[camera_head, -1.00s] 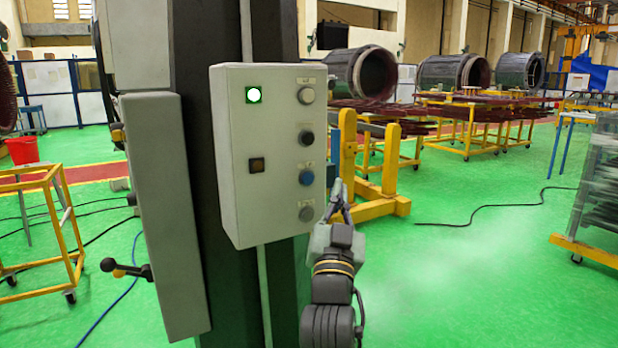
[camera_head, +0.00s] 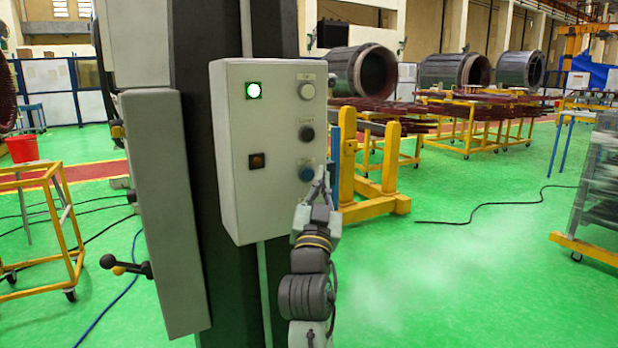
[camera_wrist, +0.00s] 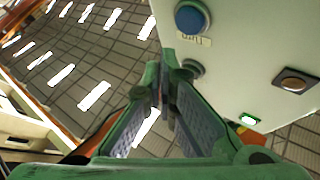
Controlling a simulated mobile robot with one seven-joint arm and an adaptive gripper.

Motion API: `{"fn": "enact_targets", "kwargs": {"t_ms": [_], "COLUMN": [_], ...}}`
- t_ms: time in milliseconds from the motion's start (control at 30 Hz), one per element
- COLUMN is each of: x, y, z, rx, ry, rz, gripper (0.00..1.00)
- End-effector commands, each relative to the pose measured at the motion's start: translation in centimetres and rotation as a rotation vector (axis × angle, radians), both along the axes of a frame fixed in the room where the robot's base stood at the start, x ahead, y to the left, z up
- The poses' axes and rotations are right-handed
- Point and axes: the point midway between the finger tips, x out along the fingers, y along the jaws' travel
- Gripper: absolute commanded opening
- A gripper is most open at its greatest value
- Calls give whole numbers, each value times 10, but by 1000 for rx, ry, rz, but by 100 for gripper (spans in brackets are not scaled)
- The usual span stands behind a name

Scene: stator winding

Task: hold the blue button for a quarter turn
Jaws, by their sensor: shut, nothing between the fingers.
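The blue button (camera_head: 306,173) is on the right side of the grey control box's front, below a black button. My gripper (camera_head: 320,178) is shut and empty, with its tips in front of the blue button's lower right edge in the head view. The wrist view shows the blue button (camera_wrist: 191,17) near the top, apart in the picture from the shut green fingers (camera_wrist: 163,78). No press on the button shows. The grey button below the blue one is hidden by my gripper in the head view.
The control box (camera_head: 240,130) is on a dark column. It carries a lit green lamp (camera_head: 253,90), an amber lamp (camera_head: 256,160), a grey button (camera_head: 307,90) and the black button (camera_head: 307,133). A yellow stand (camera_head: 365,205) is behind on the right. Open green floor lies to the right.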

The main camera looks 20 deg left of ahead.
Motion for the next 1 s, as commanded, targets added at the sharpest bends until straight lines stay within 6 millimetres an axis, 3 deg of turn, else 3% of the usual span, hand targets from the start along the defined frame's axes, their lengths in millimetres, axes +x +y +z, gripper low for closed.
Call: {"fn": "enact_targets", "kwargs": {"t_ms": [300, 1000], "x": [12, 13], "y": [16, 16], "z": [-1, 0], "rx": [1, 0], "ry": [1, 1], "rz": [1, -1], "gripper": [0, 0]}}
